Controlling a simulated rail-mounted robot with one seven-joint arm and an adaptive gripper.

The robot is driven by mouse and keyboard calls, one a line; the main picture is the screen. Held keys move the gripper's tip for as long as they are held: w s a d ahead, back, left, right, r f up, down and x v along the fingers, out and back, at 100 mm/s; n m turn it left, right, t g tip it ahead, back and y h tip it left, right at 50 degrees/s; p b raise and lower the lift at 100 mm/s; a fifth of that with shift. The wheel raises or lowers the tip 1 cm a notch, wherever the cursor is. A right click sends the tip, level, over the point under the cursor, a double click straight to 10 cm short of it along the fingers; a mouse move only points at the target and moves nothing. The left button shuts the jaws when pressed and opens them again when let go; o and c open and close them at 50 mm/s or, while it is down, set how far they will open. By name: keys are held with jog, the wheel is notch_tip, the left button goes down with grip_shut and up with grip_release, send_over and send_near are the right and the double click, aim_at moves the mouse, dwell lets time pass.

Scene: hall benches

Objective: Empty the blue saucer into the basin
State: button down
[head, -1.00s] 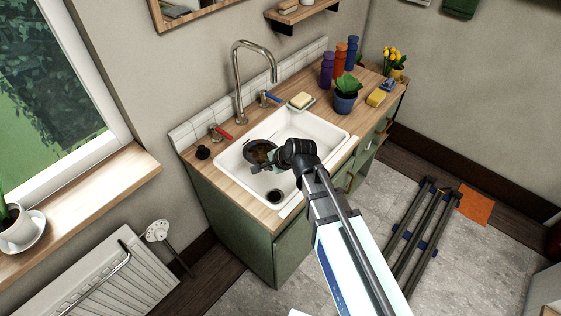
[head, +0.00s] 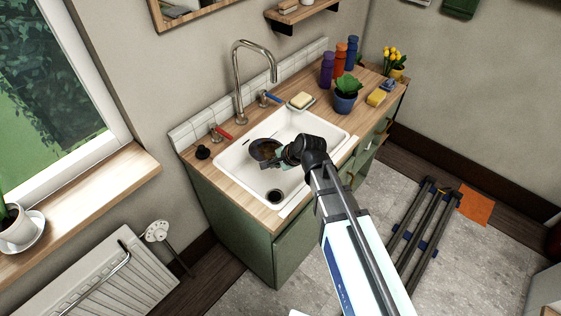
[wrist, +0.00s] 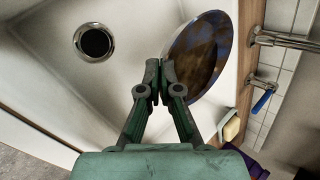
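The blue saucer (head: 262,148) is tilted steeply above the white basin (head: 237,178). In the wrist view the saucer (wrist: 203,52) shows dark blue with brown patches across its face; I cannot tell if these are loose contents or stains. My gripper (head: 281,157) is over the basin. Its green fingers (wrist: 160,72) are closed together on the saucer's near edge in the wrist view. The drain (head: 274,196) lies in the basin's near part, apart from the saucer. The saucer's underside is hidden.
A tall tap (head: 240,85) stands behind the basin, between a red handle (head: 222,134) and a blue handle (head: 268,98). Soap on a dish (head: 301,100), a potted plant (head: 345,98) and bottles (head: 340,62) occupy the counter to the right.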

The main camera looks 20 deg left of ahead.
jog(key=shift+w+r+g+y, duration=0.2)
jog(key=shift+r+g+y, duration=0.1)
dwell(0.9)
jog(key=shift+w+d+r+g+p, duration=0.1)
jog(key=shift+r+g+p, duration=0.1)
jog(key=shift+g+p, duration=0.15)
jog(key=shift+w+d+r+m+g+y+p, duration=0.1)
jog(key=shift+w+r+m+g+y+p, duration=0.1)
jog(key=shift+r+m+g+y+p, duration=0.35)
dwell(0.9)
jog(key=shift+w+d+r+m+g+y+p, duration=0.25)
jog(key=shift+w+r+g+y+p, duration=0.1)
jog(key=shift+r+g+y+p, duration=0.15)
dwell(1.2)
jog(key=shift+w+r+y, duration=0.1)
jog(key=shift+r+y, duration=0.05)
jog(key=shift+y, duration=0.1)
